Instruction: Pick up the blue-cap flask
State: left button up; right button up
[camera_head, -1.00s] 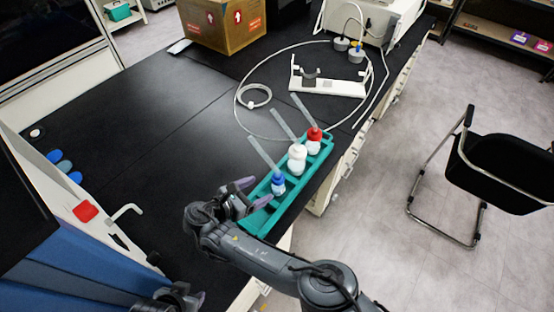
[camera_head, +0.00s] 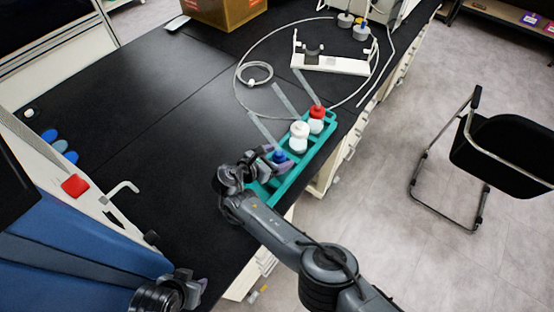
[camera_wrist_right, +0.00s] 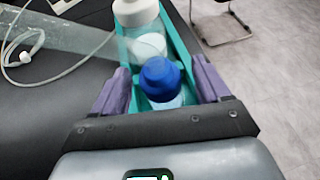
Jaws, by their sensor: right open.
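The blue-cap flask (camera_head: 279,157) stands in the near part of a teal rack (camera_head: 291,180) at the table's right edge, a clear tube rising from it. In the right wrist view the blue-cap flask (camera_wrist_right: 160,78) lies between the two purple fingers of my right gripper (camera_wrist_right: 160,90), which is open around it. The right gripper (camera_head: 272,162) comes at the flask from the near left in the head view. My left gripper (camera_head: 188,290) is at the bottom of the head view, away from the rack; its finger opening is unclear.
A white-cap flask (camera_head: 299,130) and a red-cap flask (camera_head: 317,113) stand behind in the same rack, with thin tubes rising. A white stand (camera_head: 335,62) and a looped hose (camera_head: 240,85) lie beyond. The table's left middle is clear.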

jog(key=shift+w+d+f, duration=0.15)
jog(key=shift+w+d, duration=0.1)
jog(key=shift+d, duration=0.05)
jog(key=c, duration=1.3)
grip_shut()
